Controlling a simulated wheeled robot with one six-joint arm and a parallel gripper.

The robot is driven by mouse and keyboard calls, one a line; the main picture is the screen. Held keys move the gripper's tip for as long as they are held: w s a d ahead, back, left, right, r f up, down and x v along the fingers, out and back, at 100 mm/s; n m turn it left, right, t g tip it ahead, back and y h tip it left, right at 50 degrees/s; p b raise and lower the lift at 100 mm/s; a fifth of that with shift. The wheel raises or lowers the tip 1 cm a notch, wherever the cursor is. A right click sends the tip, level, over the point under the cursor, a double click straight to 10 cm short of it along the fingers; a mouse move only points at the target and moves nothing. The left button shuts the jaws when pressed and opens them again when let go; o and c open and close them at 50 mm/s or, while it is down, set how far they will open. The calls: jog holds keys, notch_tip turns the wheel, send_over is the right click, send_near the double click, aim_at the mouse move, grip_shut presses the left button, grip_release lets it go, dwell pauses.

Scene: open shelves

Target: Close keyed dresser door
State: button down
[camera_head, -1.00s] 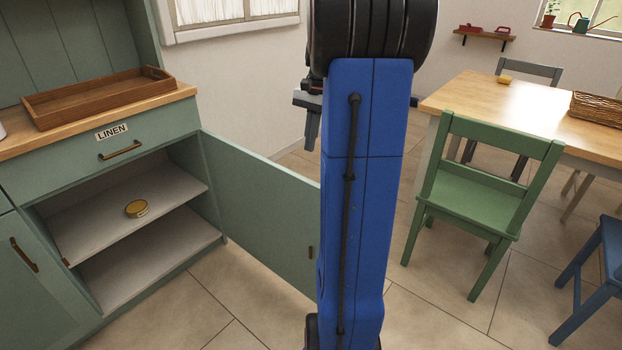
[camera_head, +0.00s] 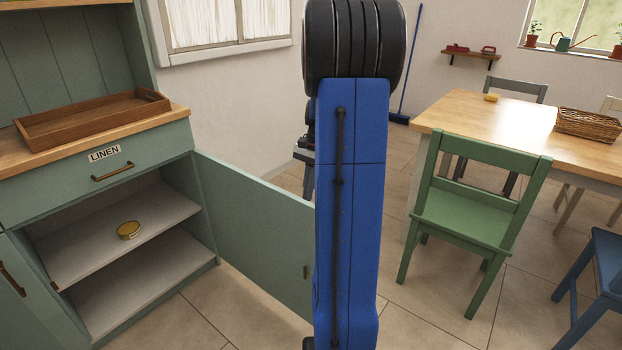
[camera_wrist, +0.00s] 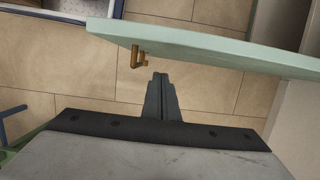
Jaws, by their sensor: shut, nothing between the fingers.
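The green dresser door (camera_head: 255,225) stands wide open, hinged at the right side of the lower compartment, its inner face toward the head camera. A small brown fitting (camera_head: 306,271) shows near its free edge. In the wrist view the door (camera_wrist: 215,50) crosses the top, seen from above, with a brass fitting (camera_wrist: 137,57) on the side facing my gripper. My gripper (camera_wrist: 158,78) is shut and empty, apart from the door and just right of and below that fitting in the picture. In the head view my gripper is beyond the door, partly hidden by my blue arm.
A wooden tray (camera_head: 95,117) lies on the dresser top above the LINEN drawer (camera_head: 110,167). A green chair (camera_head: 475,210) and a table (camera_head: 520,125) stand at right. The floor before the door is clear.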

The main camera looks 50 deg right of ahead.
jog(key=shift+s+a+r, duration=0.1)
jog(key=shift+a, duration=0.8)
jog(key=shift+s+a+r, duration=0.1)
jog(key=shift+a, duration=0.8)
jog(key=shift+a, duration=0.15)
